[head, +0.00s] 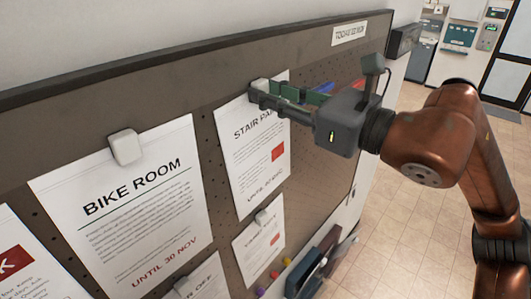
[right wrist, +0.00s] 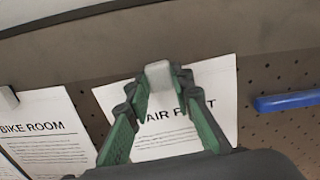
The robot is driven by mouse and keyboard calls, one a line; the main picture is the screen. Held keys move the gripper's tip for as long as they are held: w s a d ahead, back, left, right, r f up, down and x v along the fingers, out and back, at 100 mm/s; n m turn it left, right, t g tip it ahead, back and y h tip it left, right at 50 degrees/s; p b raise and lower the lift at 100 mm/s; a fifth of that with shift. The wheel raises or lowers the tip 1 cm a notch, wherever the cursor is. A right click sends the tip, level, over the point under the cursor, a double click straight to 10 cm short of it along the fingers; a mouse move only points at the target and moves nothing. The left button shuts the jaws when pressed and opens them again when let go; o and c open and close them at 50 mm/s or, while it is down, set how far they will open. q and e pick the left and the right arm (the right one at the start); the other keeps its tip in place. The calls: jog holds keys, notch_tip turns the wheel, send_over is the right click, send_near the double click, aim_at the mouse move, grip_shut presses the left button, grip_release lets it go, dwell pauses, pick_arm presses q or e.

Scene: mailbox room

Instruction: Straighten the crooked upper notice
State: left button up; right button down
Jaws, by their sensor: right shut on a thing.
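The STAIR notice (head: 250,150) is a white sheet on the upper part of the brown pegboard, right of the BIKE ROOM notice (head: 125,205). In the right wrist view the STAIR notice (right wrist: 215,85) slopes up to the right more than the BIKE ROOM notice (right wrist: 45,115). A white clip (right wrist: 158,74) sits at its top edge. My right gripper (head: 264,92) is shut on this clip; its green fingers (right wrist: 159,88) flank it and hide part of the heading. My left gripper is not in view.
Lower notices (head: 260,243) hang beneath. A blue bar-shaped thing (right wrist: 288,101) is on the board to the right. A dark board frame (head: 150,60) runs along the top. A shelf with small items (head: 320,262) juts out at lower right. Tiled floor is open beyond.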

jog(key=shift+m+b, duration=0.5)
jog(key=shift+b, duration=0.05)
dwell(0.4)
jog(key=c, duration=1.6)
grip_release()
jog(key=shift+w, duration=0.1)
